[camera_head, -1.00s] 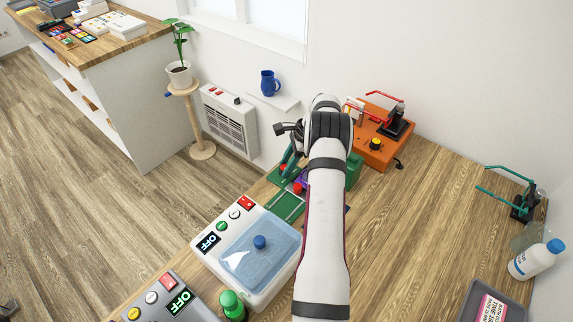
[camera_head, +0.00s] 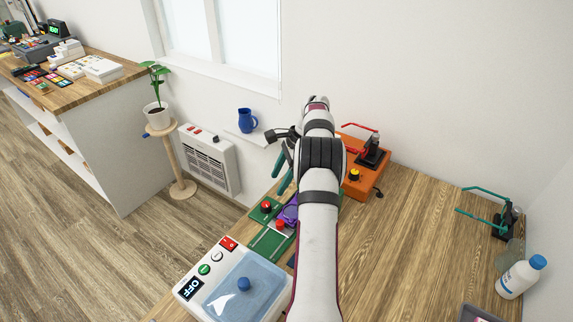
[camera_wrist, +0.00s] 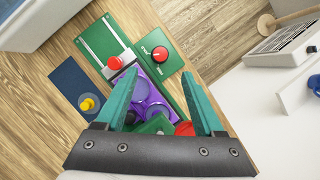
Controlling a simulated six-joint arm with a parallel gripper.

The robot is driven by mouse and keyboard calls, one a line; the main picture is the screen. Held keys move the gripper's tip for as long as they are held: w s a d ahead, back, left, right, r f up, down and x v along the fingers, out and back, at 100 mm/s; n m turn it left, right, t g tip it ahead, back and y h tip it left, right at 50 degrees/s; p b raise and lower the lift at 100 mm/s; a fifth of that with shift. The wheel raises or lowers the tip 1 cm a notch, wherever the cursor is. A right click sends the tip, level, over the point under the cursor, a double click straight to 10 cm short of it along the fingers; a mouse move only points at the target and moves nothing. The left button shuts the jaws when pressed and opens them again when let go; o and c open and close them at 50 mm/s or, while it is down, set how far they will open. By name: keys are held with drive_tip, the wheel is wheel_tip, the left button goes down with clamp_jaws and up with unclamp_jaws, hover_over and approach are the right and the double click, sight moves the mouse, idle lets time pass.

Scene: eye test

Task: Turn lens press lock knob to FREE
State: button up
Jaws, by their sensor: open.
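In the wrist view a round red knob (camera_wrist: 159,54) with a white mark sits on a small green plate (camera_wrist: 172,67), with white lettering too small to read; I cannot tell its setting. In the head view this knob (camera_head: 267,206) shows left of my arm. A green slide (camera_wrist: 97,45) with a red ball handle (camera_wrist: 115,63) lies beside it. A purple tray (camera_wrist: 155,104) holds round lens-like pieces. My gripper (camera_wrist: 158,76) is open, its teal fingers apart over the tray, with the knob just beyond the tips. In the head view my arm partly hides the press.
A yellow knob (camera_wrist: 87,103) stands on a dark blue plate. In the head view, a white box (camera_head: 236,292) reading OFF is in front and an orange device (camera_head: 360,185) behind right. A white bottle (camera_head: 520,278) stands at right. The tabletop's right middle is clear.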

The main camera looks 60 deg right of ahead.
drive_tip(key=v, duration=0.6)
drive_tip(key=shift+r, duration=0.1)
drive_tip(key=m+t+h, duration=0.1)
drive_tip(key=m+h, duration=0.3)
drive_tip(key=m, duration=1)
approach(266, 204)
drive_tip(key=x, duration=0.8)
drive_tip(key=shift+a+f, duration=0.1)
drive_tip(key=shift+f, duration=0.15)
clamp_jaws()
